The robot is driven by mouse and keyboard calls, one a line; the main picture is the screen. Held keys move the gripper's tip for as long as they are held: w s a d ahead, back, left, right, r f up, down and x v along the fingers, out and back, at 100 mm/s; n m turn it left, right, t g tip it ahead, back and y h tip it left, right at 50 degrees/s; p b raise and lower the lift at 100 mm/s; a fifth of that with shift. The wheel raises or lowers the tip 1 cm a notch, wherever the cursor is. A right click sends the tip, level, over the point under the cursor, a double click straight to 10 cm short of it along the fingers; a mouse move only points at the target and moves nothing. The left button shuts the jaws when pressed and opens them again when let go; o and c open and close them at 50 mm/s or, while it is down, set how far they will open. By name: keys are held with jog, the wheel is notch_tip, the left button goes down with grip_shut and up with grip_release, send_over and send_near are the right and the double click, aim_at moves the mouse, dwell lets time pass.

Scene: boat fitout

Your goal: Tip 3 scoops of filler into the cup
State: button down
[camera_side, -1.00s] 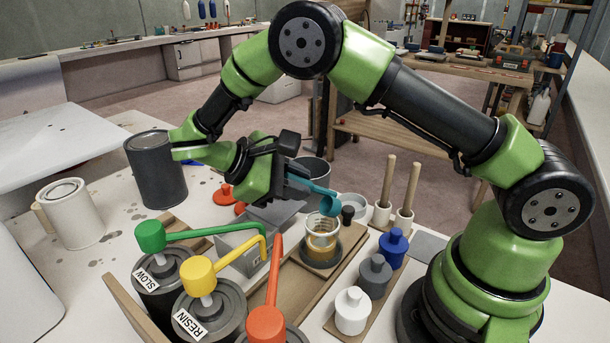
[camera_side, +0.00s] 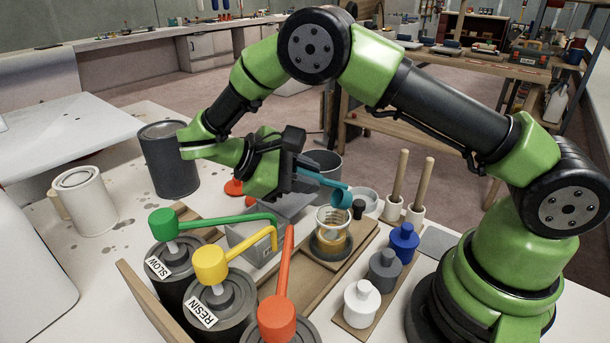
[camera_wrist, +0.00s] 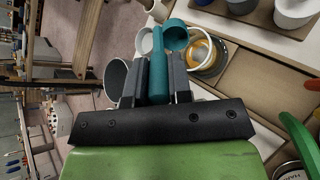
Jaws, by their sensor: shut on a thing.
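My gripper (camera_side: 290,172) is shut on the handle of a teal scoop (camera_side: 340,197). It also shows in the wrist view (camera_wrist: 158,85), with the teal scoop (camera_wrist: 175,38) between the fingers. The scoop's bowl is tilted above the far right rim of the clear cup (camera_side: 333,218). The cup stands upright on a dark round base and holds amber material; it also shows in the wrist view (camera_wrist: 203,53). I cannot tell whether filler is left in the scoop. A grey box-shaped container (camera_side: 252,237) stands left of the cup, its contents hidden.
Pump cans with green (camera_side: 163,222), yellow (camera_side: 211,267) and orange (camera_side: 276,317) heads stand in front. White, grey and blue lidded pots (camera_side: 403,241) stand right of the cup. Upright wooden sticks (camera_side: 398,178) in white holders are behind them. A grey bucket (camera_side: 324,162) stands behind the scoop.

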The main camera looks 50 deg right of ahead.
jog(key=shift+s+d+r+t+y, duration=0.1)
jog(key=shift+d+r+t+y, duration=0.2)
jog(key=shift+d+r+y, duration=0.15)
jog(key=s+d+r+t+y, duration=0.1)
jog(key=y, duration=0.1)
jog(key=d+r+t+y, duration=0.1)
jog(key=t+y, duration=0.1)
jog(key=s+d+r+t+y, duration=0.1)
jog(key=r+t+y, duration=0.1)
jog(key=y, duration=0.1)
jog(key=shift+s+d+r, duration=0.1)
jog(key=shift+s+d, duration=0.2)
jog(key=shift+s, duration=0.05)
jog(key=shift+s+d+r+t+y, duration=0.1)
jog(key=shift+r+t+y, duration=0.3)
jog(key=shift+y, duration=0.15)
jog(key=shift+s+d+r+t+y, duration=0.1)
jog(key=shift+r+t+y, duration=0.2)
jog(key=shift+r+y, duration=0.15)
jog(key=w+a+f, duration=0.3)
jog(key=w+a, duration=0.5)
jog(key=w, duration=0.4)
jog(key=shift+s+a+f, duration=0.1)
jog(key=shift+s+f, duration=0.05)
jog(key=shift+f, duration=2.5)
jog(key=shift+s+a+f, duration=0.1)
jog(key=shift+f, duration=2.5)
